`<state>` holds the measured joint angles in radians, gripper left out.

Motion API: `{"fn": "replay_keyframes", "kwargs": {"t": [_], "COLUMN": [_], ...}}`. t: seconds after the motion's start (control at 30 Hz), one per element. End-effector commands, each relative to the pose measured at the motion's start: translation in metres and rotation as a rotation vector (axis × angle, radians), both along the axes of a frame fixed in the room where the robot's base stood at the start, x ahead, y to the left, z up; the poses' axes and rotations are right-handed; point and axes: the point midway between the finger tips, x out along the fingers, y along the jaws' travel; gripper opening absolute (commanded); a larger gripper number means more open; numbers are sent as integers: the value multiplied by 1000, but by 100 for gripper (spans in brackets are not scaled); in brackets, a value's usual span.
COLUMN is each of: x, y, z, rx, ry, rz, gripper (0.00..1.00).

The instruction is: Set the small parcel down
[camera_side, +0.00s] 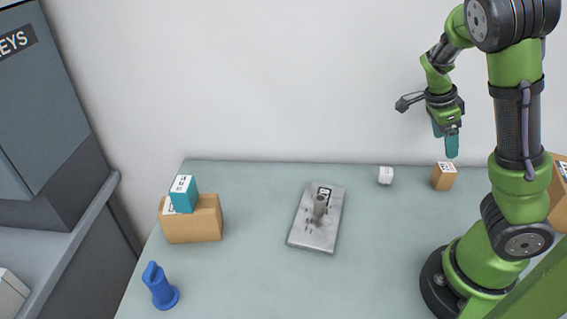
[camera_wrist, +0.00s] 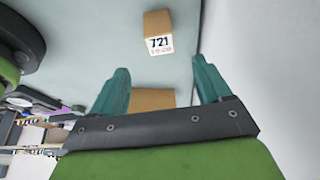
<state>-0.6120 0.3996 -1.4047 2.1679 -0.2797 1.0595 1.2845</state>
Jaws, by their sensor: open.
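A small brown parcel (camera_side: 444,177) with a printed label stands upright on the table, at the back right in the side view. My gripper (camera_side: 447,143) is above it, fingers pointing down, apart from it. In the wrist view my gripper (camera_wrist: 162,68) has its two teal fingers spread wide with nothing clamped between them. A brown box (camera_wrist: 160,24) marked 721 is beyond the fingertips there. Another brown box (camera_wrist: 152,98) shows between the fingers, partly hidden by the gripper body; I cannot tell how far below it is.
A white cube (camera_side: 385,176) stands left of the small parcel. A grey metal plate (camera_side: 300,233) with a post lies mid-table. At left, a teal box (camera_side: 184,201) rests on a larger brown box (camera_side: 205,226), with a blue stamp-like object (camera_side: 160,287) in front. The wall (camera_side: 270,80) is close behind.

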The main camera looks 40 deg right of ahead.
Motion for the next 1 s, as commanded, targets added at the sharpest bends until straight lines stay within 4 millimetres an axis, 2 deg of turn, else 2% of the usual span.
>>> {"fn": "replay_keyframes", "kwargs": {"t": [0.13, 0.27, 0.37, 0.43, 0.6, 0.7, 0.83, 1.0], "x": [9, 30, 48, 56, 56, 47, 37, 31], "y": [20, 68, 114, 145, 209, 236, 257, 267], "z": [-11, -20, -7, 12, 69, 94, 111, 117], "rx": [111, 310, 418, 439, 312, 169, 10, -72], "ry": [-31, -132, -257, -347, -507, -529, -504, -473], "rz": [111, 399, 708, 936, 1477, 1731, 1942, 2039], "gripper": [78, 78, 78, 78, 78, 78, 78, 78]}}
